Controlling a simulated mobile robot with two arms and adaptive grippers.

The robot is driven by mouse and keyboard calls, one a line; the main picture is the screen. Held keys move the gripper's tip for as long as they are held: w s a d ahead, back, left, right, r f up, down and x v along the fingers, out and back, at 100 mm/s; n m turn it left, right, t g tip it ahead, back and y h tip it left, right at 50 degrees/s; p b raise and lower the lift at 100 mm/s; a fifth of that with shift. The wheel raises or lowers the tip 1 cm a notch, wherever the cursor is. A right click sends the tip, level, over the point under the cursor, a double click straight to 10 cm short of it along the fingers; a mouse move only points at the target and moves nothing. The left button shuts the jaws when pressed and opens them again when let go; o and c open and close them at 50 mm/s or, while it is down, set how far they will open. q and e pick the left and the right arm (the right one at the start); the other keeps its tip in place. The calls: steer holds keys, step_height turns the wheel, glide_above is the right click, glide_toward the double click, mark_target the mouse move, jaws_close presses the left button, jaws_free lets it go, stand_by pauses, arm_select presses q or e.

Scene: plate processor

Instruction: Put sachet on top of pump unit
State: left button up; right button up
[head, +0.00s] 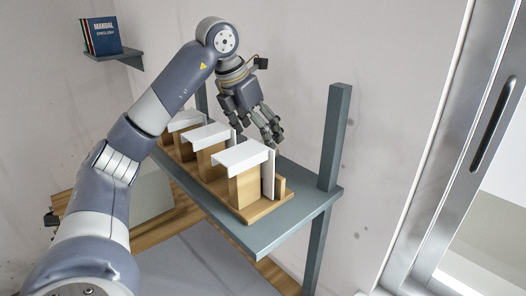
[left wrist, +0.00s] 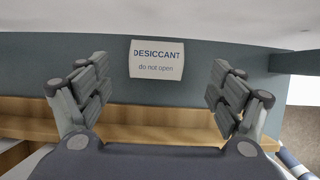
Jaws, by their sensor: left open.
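The sachet (left wrist: 157,60) is a small white packet printed "DESICCANT do not open". In the left wrist view it lies on the blue-grey shelf behind a wooden strip, between and beyond my fingertips. My left gripper (head: 270,132) is open and points down behind the white-topped holders in the head view. Its spread fingers also show in the left wrist view (left wrist: 159,85), with nothing between them. The sachet is hidden in the head view. I cannot identify a pump unit in either view. My right gripper is not in view.
The blue-grey shelf (head: 262,243) carries a wooden rack (head: 240,186) with several white angled plates close beside my gripper. A shelf post (head: 335,135) stands to the right. A pale grey box (head: 151,194) sits lower, behind my arm. Manuals (head: 102,36) stand at upper left.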

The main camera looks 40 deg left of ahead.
arm_select(q)
steer(key=x, duration=0.4)
steer(key=shift+w+a+p, duration=0.15)
steer(key=shift+a+p, duration=0.2)
steer(key=shift+p, duration=0.05)
steer(key=shift+f, duration=0.2)
steer(key=shift+d, duration=0.2)
steer(key=shift+a, duration=0.1)
steer(key=c, duration=1.2)
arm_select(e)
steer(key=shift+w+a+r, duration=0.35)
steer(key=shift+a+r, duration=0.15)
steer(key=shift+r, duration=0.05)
